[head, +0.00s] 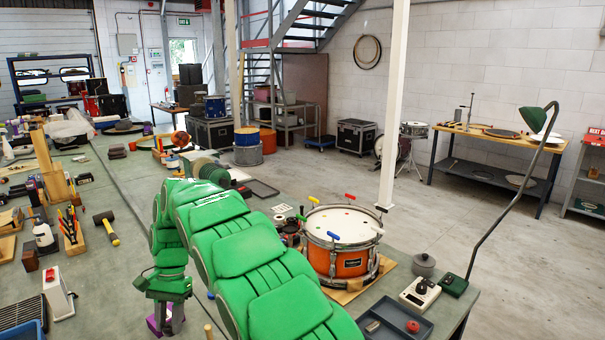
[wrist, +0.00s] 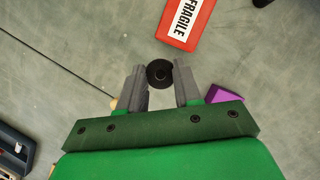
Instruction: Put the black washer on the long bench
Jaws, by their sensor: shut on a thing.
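The black washer (wrist: 159,65) is a dark ring between my fingertips in the wrist view. My gripper (wrist: 160,82) is shut on it, with a grey finger at each side. In the head view my gripper (head: 171,320) is low at the bottom left, over the long grey-green bench (head: 120,215). The washer cannot be made out there. I cannot tell the height of the washer above the surface.
A red box marked FRAGILE (wrist: 197,12) lies just beyond my fingertips, and a purple block (wrist: 228,95) is to their right. A hammer (head: 106,226) lies to the left. The orange drum (head: 340,262) stands at the right, beside a lamp (head: 510,195).

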